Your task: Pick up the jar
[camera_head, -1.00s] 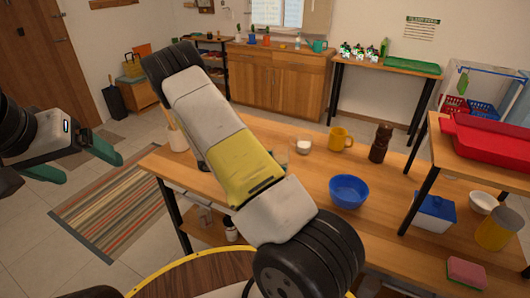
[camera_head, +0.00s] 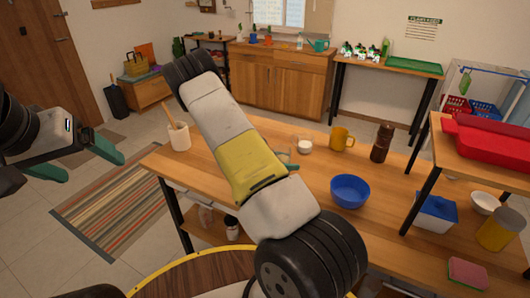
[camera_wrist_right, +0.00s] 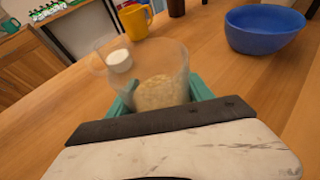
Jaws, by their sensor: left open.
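A clear jar (camera_wrist_right: 162,75) with pale grainy contents stands on the wooden table in the right wrist view. My right gripper (camera_wrist_right: 162,95) has its green fingers on either side of the jar's lower part; whether they press on it I cannot tell. In the head view the jar (camera_head: 283,156) is mostly hidden behind my right arm, with a green fingertip showing beside it. My left gripper (camera_head: 92,167) is open and empty at the far left, above the floor and away from the table.
Near the jar are a small glass with white contents (camera_head: 304,145), a yellow mug (camera_head: 341,139), a brown mill (camera_head: 381,143) and a blue bowl (camera_head: 350,191). A utensil crock (camera_head: 180,137) stands at the table's left end. A raised shelf with a red tray (camera_head: 490,140) is at the right.

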